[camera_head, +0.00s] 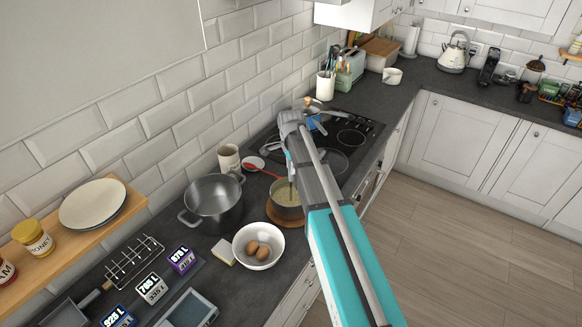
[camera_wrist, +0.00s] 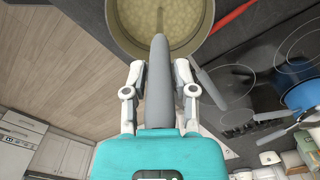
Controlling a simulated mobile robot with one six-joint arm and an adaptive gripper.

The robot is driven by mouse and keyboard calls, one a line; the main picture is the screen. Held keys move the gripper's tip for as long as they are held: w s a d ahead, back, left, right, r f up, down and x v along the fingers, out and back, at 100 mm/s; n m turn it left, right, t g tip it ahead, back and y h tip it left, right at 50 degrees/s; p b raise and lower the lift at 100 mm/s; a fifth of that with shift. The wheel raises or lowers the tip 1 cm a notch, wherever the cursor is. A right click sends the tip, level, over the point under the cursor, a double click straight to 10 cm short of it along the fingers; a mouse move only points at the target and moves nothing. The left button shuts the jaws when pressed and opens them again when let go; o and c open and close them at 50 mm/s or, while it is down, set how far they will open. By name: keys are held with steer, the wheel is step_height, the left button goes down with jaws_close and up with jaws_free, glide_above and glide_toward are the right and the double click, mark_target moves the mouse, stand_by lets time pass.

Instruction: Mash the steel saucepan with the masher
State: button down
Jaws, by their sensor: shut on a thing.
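The steel saucepan (camera_head: 284,211) stands on a round wooden board on the worktop in the head view, with pale lumpy food in it. In the wrist view the saucepan (camera_wrist: 118,38) is at the top, cut off by the edge. My gripper (camera_wrist: 158,76) is shut on the grey handle of the masher (camera_wrist: 157,98). The masher's thin shaft reaches down into the saucepan. Its mashing end is hidden, so I cannot tell how deep it sits. In the head view my arm covers most of the gripper.
A large grey pot (camera_head: 212,200), a white bowl with brown eggs (camera_head: 258,245) and a mug (camera_head: 229,158) stand left of the saucepan. A red spoon (camera_head: 255,163) lies behind it. The black hob (camera_head: 358,128) with a blue pan lies beyond. The tiled wall bounds the left.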

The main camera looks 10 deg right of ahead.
steer(key=shift+r+p, duration=1.85)
steer(key=shift+r, duration=0.25)
steer(key=shift+f+b, duration=2.5)
steer(key=shift+r+p, duration=2.35)
